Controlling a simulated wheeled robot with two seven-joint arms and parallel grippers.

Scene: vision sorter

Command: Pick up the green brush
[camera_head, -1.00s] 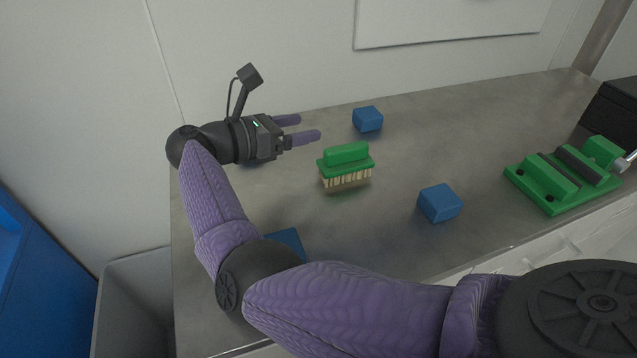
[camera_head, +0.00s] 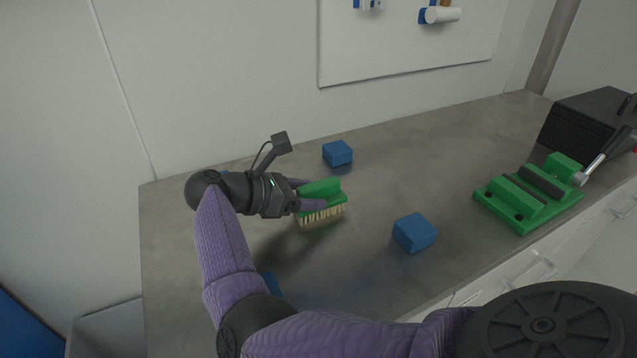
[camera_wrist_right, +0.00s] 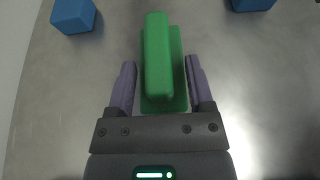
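The green brush (camera_head: 322,187) has a block handle and pale bristles pointing down; it sits on the grey worktop in the head view. My right gripper (camera_head: 312,194) is at the brush's left end, with one finger on each side of the handle. In the right wrist view, the green brush (camera_wrist_right: 158,60) lies between the two purple fingers of the right gripper (camera_wrist_right: 160,85). Visible gaps separate the fingers from the handle, so the gripper is open around it. My left gripper is not in view.
A blue block (camera_head: 338,153) lies behind the brush and another blue block (camera_head: 414,232) lies to its right. A green vise (camera_head: 528,195) and a black box (camera_head: 585,122) stand farther right. A third blue piece is partly hidden behind my right arm.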

